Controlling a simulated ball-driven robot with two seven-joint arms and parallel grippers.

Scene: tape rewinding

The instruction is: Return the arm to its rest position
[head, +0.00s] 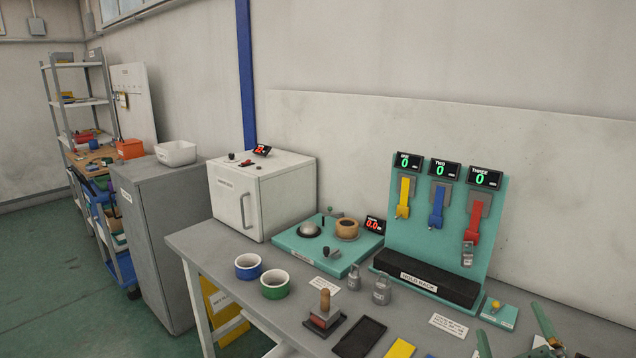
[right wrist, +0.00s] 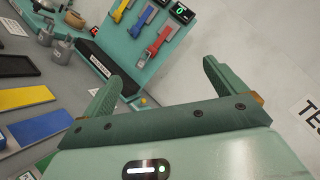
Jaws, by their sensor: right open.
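My right gripper (head: 508,320) shows at the lower right edge of the head view, over the right end of the grey workbench (head: 215,250). Its two green fingers are apart. In the right wrist view the gripper (right wrist: 162,72) is open with nothing between its fingers. It points toward the teal board (head: 478,238) and the wall, apart from both as far as I can tell. Most of the right arm is out of the frame. My left gripper is not in view.
The teal board carries yellow, blue and red straps. A teal device (head: 310,262) holds a brown ring (head: 347,228). A blue ring (head: 248,266) and a green ring (head: 274,284) stand on the bench. A white box (head: 280,190) stands behind. A small teal block (head: 498,313) is near my right gripper.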

